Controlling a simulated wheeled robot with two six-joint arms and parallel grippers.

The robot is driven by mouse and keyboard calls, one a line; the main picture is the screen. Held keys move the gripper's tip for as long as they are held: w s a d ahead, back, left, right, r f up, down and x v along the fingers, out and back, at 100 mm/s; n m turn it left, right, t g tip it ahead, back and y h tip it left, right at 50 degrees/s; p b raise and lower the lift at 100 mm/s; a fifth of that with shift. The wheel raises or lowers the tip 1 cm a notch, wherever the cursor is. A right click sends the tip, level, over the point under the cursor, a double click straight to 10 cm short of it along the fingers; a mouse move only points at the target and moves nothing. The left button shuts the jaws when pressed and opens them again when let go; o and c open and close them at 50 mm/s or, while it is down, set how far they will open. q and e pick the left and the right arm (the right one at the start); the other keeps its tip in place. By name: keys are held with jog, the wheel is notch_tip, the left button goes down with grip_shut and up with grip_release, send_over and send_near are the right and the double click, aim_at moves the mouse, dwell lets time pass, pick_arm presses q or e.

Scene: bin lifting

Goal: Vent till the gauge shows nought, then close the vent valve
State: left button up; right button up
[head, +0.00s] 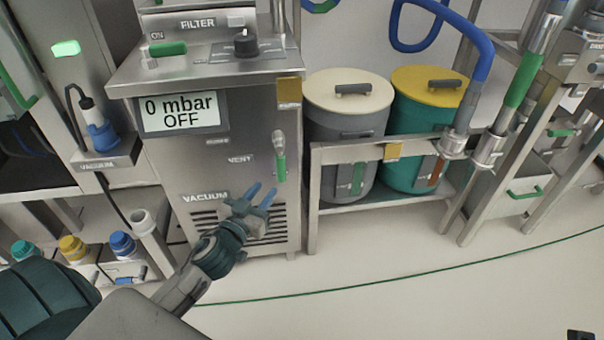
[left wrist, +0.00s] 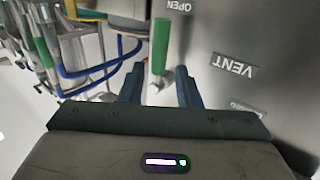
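The gauge display (head: 180,112) on the steel cabinet reads "0 mbar OFF". The vent valve (head: 280,160) has a green handle that hangs straight down to the right of the "VENT" label (head: 241,158). In the left wrist view the green handle (left wrist: 161,47) stands ahead of the fingers, near the "OPEN" label (left wrist: 179,6). My left gripper (head: 264,195) is open and empty, just below the handle's lower end in the head view. In the left wrist view, the open left gripper (left wrist: 161,82) has its fingertips on either side of the handle's end; contact cannot be told.
A filter panel with a green lever (head: 168,48) and a black knob (head: 246,43) tops the cabinet. A grey bin (head: 345,122) and a teal bin (head: 425,120) stand in a steel rack at right. A green line runs across the clear floor (head: 430,290).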

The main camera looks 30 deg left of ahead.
aim_at(279, 172)
pick_arm(q)
jog(key=w+p, duration=0.1)
jog(key=w, duration=0.9)
jog(key=shift+a, duration=0.2)
grip_shut()
